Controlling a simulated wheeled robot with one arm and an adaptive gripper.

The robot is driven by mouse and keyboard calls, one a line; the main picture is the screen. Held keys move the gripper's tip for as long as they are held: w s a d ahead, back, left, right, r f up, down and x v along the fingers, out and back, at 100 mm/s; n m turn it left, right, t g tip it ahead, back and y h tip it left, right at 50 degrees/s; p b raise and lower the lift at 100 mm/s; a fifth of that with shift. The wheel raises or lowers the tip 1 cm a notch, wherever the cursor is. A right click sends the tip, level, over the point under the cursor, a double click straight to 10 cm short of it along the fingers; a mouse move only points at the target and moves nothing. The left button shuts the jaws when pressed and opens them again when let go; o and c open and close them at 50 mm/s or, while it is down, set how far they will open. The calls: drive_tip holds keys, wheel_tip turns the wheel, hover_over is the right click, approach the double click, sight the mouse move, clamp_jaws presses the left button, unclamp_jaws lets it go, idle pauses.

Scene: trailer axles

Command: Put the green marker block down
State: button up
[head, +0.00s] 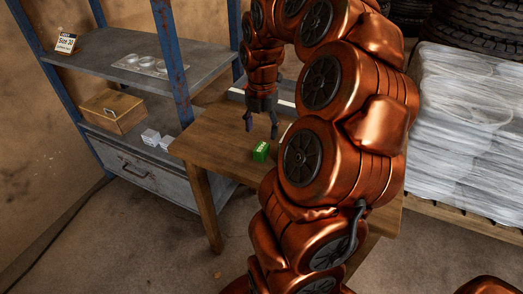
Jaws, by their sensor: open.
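The green marker block (260,152) sits on the wooden table (215,137), near its front left part, with white lettering on its face. My gripper (261,130) points down above the table, just above and behind the block in the picture. Its two dark fingers are spread apart with nothing between them. The block appears to rest on the tabletop, apart from the fingers. My copper-coloured arm hides the right part of the table.
A blue-framed metal shelf (185,62) stands left of the table, holding a wooden box (113,112) and small white boxes (151,138). Plastic-wrapped stacks (465,110) on a pallet stand at the right, with tyres (480,25) behind. The floor in front is mostly clear.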

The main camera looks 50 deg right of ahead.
sight(261, 147)
drive_tip(key=shift+s+a+f+p, duration=0.15)
drive_tip(key=shift+f+p, duration=0.15)
drive_tip(key=shift+f, duration=1.45)
drive_tip(key=shift+s+a+f+p, duration=0.1)
drive_tip(key=shift+f+p, duration=0.15)
drive_tip(key=shift+f, duration=1.45)
clamp_jaws()
